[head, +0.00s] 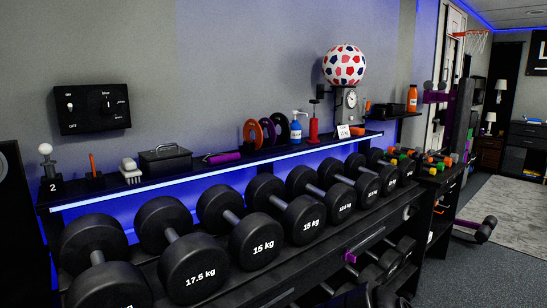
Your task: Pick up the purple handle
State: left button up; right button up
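A purple handle (222,158), a short cylinder with a dark end, lies on its side on the long black wall shelf (275,153). It is between a black lidded box (165,160) and a group of small weight plates (268,132). A small purple piece (350,258) also shows on the lower part of the dumbbell rack; I cannot tell what it is. Neither of my grippers can be made out in the head view.
A row of large black dumbbells (255,242) stands below and in front of the shelf. A white brush (131,170), blue bottle (296,127), red pump-like object (313,125) and patterned ball (344,65) above a scale (347,105) line the shelf. Open floor lies right.

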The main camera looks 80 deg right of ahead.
aim_at(222, 158)
jog(key=z, duration=2.45)
